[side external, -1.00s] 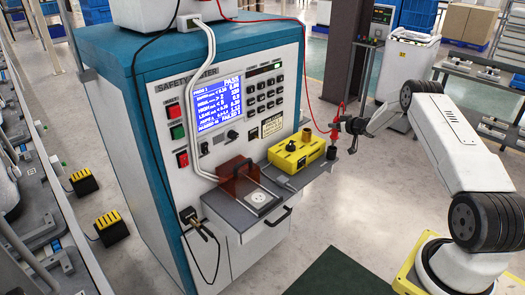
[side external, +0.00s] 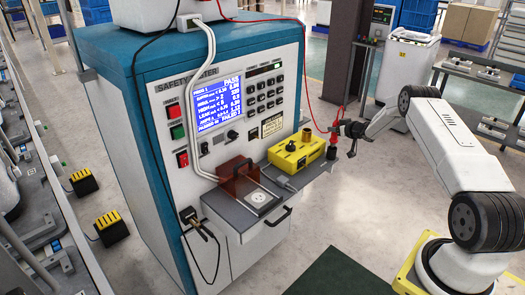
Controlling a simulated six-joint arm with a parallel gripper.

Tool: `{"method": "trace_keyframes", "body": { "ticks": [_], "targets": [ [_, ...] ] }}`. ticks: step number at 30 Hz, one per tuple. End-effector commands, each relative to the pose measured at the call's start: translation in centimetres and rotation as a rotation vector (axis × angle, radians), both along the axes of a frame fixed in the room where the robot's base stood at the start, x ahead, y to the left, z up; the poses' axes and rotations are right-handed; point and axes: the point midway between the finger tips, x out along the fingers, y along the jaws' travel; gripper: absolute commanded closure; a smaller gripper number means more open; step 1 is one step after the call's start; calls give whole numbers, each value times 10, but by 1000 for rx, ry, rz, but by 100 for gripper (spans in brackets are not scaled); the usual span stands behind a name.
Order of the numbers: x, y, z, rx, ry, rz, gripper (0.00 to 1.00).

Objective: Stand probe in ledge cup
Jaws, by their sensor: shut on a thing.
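The probe (side external: 335,134) is red, with a red cable rising from its top. It is roughly upright at the right end of the tester's ledge. My gripper (side external: 341,129) comes in from the right and is shut on the probe. The small dark ledge cup (side external: 331,153) stands at the ledge's right end, directly below the probe. The probe's lower end is at or just over the cup's mouth. I cannot tell whether it is inside.
A yellow box (side external: 296,153) with knobs sits on the ledge (side external: 318,171), left of the cup. The safety tester (side external: 225,120) stands behind, with a reddish see-through cover (side external: 238,178) over a drawer-like shelf. The red cable hangs from above. Floor in front is clear.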

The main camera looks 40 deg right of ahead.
Motion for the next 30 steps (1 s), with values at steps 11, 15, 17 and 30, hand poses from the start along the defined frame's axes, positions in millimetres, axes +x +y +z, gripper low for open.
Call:
{"method": "trace_keyframes", "body": {
  "ticks": [11,15,17,30],
  "targets": [
    [0,0,0,0,0,0,100],
    [0,0,-2,0,0,0,100],
    [0,0,-3,0,0,0,100],
    [0,0,-12,0,-1,0,100]
  ]
}}
